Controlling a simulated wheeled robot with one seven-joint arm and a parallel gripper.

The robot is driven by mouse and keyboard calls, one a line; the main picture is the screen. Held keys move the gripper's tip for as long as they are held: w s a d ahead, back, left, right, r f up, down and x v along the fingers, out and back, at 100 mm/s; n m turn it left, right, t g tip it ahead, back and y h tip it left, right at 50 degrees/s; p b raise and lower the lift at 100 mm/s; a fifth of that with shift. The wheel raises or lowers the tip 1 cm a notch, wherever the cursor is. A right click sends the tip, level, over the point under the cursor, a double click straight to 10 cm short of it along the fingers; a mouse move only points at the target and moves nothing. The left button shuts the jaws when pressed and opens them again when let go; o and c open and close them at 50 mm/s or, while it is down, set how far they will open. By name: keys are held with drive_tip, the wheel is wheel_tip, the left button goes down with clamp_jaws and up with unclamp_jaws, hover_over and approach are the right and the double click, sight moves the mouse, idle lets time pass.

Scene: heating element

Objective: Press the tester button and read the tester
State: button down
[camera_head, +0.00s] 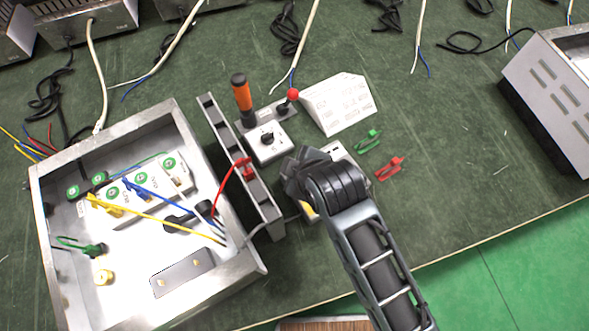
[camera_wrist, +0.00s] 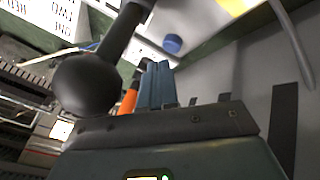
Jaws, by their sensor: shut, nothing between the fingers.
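My gripper (camera_head: 303,178) is over the pale tester box (camera_head: 341,154), and my wrist hides most of that box in the head view. In the wrist view the fingers (camera_wrist: 158,68) are together and empty. A round blue button (camera_wrist: 172,44) on a white face shows just beyond the fingertips; whether they touch it I cannot tell. A yellow part (camera_head: 308,210) shows at the near side of my gripper. No readout can be made out on the tester in either view.
An open metal box (camera_head: 255,268) with coloured wires stands on the left. Green (camera_head: 368,140) and red (camera_head: 390,167) clips lie right.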

drive_tip(key=shift+f, duration=0.15)
drive_tip(key=shift+f, duration=0.7)
idle(0.6)
drive_tip(key=shift+r, duration=0.1)
drive_tip(key=shift+r+p, duration=0.8)
drive_tip(key=shift+p, duration=0.05)
drive_tip(key=shift+r, duration=0.1)
wheel_tip(320, 180, up, 5)
drive_tip(key=p, duration=0.5)
idle(0.9)
